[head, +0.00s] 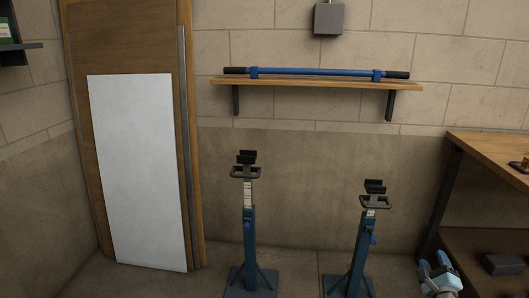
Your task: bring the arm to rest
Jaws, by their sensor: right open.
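My right gripper (434,268) shows at the bottom right edge of the head view, with light blue fingers and a pale body. It is open, and I see nothing between its fingers. It appears in front of the floor, to the right of the right-hand blue stand and to the left of the workbench's lower shelf. Most of my right arm is outside the picture. My left gripper is not in view.
Two blue stands (249,240) (358,255) with black cradles stand on the floor. A blue tube (315,71) lies on a wall shelf (300,82). A wooden workbench (490,148) is at the right, with a dark box (502,264) below. A white panel (138,170) leans left.

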